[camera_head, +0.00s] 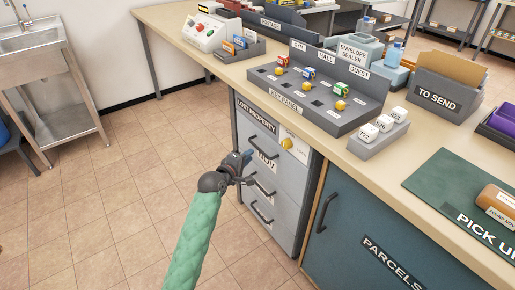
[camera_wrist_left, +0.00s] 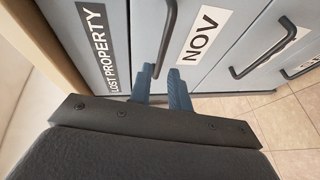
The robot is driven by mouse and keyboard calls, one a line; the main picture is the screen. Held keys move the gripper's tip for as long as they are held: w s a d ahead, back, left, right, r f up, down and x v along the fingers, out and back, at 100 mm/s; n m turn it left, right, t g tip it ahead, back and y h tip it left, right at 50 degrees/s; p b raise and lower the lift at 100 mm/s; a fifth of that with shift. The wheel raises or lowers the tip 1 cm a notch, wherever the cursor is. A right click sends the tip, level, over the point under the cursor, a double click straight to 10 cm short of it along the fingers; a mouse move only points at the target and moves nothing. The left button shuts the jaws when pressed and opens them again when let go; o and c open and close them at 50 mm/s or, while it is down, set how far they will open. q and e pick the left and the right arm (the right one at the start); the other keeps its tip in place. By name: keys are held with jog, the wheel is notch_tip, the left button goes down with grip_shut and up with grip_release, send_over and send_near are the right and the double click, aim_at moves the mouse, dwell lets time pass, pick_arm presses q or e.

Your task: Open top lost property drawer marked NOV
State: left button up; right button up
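The grey lost property unit (camera_head: 299,178) stands under the counter with several stacked drawers. The top drawer, marked NOV (camera_head: 267,160), looks shut and has a dark bar handle (camera_head: 263,147). In the left wrist view the NOV label (camera_wrist_left: 204,36) is beside this handle (camera_wrist_left: 170,35). My left gripper (camera_head: 246,157) is at the handle's left end. In the wrist view its two blue fingers (camera_wrist_left: 160,86) are apart, with the handle's end between them and a gap visible. Contact cannot be told. My right gripper is not in view.
A white plate with a yellow knob (camera_head: 287,143) is on the unit's right side. Lower drawer handles (camera_head: 262,212) are below my gripper. The key panel (camera_head: 318,98) is on the counter above. A blue PARCELS cabinet (camera_head: 365,235) is to the right. Tiled floor (camera_head: 130,200) is clear at left.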

aim_at(258, 147)
pick_arm(q)
jog(key=shift+b+x, duration=0.35)
jog(key=shift+x, duration=3.55)
jog(key=shift+a+f, duration=0.1)
jog(key=shift+f, duration=0.05)
grip_shut()
